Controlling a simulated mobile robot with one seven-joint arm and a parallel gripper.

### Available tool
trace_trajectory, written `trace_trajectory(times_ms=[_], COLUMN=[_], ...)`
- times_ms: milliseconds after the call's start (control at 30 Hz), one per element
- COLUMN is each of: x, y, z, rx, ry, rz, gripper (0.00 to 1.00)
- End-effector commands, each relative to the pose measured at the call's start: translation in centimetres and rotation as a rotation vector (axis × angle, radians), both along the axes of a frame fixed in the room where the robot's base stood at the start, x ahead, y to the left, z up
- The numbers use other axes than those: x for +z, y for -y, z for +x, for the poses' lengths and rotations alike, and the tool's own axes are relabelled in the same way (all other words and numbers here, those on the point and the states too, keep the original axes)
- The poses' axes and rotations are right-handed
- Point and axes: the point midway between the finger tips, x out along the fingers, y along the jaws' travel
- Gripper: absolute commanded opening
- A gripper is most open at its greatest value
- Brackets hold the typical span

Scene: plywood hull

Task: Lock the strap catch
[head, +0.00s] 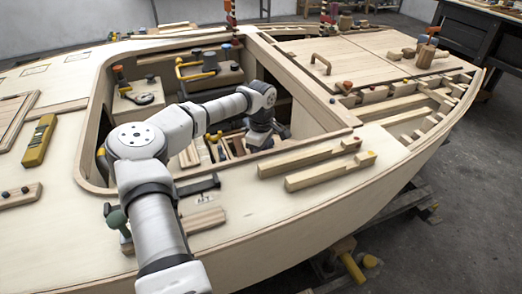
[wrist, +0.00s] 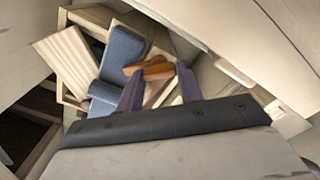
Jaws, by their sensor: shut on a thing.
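My gripper (wrist: 158,86) shows in the wrist view with two dark purple fingers. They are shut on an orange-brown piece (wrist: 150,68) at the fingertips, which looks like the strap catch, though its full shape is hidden. Pale wooden strips (wrist: 158,95) show between the fingers. In the head view my arm reaches down into the open cockpit well of the plywood hull, and its wrist end hides the gripped piece. I cannot tell from these views whether the catch is locked.
Blue padded blocks (wrist: 122,52) and a ribbed pale panel (wrist: 68,62) lie beside the fingers in the wrist view. The well's rim (head: 310,140) surrounds my arm. Two wooden bars (head: 330,171) lie on deck at right. A yellow-green tool (head: 39,141) lies at left.

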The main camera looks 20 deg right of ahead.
Motion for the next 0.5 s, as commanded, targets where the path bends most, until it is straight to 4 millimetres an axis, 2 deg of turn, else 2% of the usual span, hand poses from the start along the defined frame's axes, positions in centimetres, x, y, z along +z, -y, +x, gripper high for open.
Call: trace_trajectory(times_ms=[500], x=[0.14], y=[0.16], z=[0.13], rx=[-0.472], ry=[0.001], rz=[-0.001], gripper=[0.14])
